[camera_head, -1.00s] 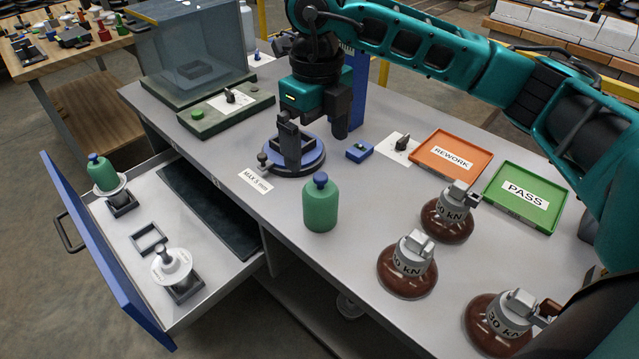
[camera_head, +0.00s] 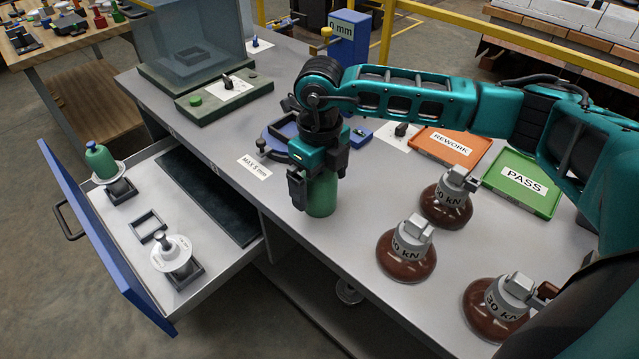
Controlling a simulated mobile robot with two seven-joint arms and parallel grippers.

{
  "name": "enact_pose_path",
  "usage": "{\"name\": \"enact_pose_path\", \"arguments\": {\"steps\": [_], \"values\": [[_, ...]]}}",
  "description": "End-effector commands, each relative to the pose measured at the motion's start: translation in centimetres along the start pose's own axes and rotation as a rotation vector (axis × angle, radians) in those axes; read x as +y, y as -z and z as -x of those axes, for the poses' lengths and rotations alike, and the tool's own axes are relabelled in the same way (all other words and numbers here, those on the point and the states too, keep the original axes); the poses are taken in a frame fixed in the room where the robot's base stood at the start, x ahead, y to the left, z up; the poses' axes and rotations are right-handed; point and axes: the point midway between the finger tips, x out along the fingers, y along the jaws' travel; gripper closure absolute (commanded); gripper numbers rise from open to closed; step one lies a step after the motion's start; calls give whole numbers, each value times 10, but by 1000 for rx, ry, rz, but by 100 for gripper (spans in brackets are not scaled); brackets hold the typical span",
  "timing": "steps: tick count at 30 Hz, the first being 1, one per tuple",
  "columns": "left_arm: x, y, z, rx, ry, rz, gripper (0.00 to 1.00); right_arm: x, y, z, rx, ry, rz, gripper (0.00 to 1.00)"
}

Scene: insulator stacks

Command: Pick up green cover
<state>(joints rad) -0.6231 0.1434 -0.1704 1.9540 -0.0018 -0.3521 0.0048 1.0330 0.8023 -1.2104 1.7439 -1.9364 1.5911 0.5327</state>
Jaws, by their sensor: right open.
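A green cover (camera_head: 322,196) stands upright on the table. Its upper part is hidden behind my right gripper (camera_head: 318,190), which points down over it. The jaws are open and sit at the cover's top; I cannot tell whether they touch it. A second green cover (camera_head: 101,161) with a blue knob stands on a white piece in the open drawer at the left. My left gripper is not in view.
The open drawer (camera_head: 215,225) also holds a white insulator piece (camera_head: 172,254) and an empty square holder (camera_head: 147,226). Several brown insulators stand at the right, near the orange REWORK tray (camera_head: 470,160) and green PASS tray (camera_head: 492,178). A blue round fixture (camera_head: 275,135) is behind my gripper.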

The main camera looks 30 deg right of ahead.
Motion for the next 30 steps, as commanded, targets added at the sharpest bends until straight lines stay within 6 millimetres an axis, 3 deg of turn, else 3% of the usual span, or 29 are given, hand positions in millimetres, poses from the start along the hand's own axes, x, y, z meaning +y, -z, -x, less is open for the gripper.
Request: {"name": "enact_pose_path", "arguments": {"steps": [7,22,30], "values": [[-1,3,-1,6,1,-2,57,0,0,-1,0,0,0,2],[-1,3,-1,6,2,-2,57,0,0,0,-1,0,0,50],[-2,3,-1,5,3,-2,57,0,0,1,-2,0,0,50]]}}
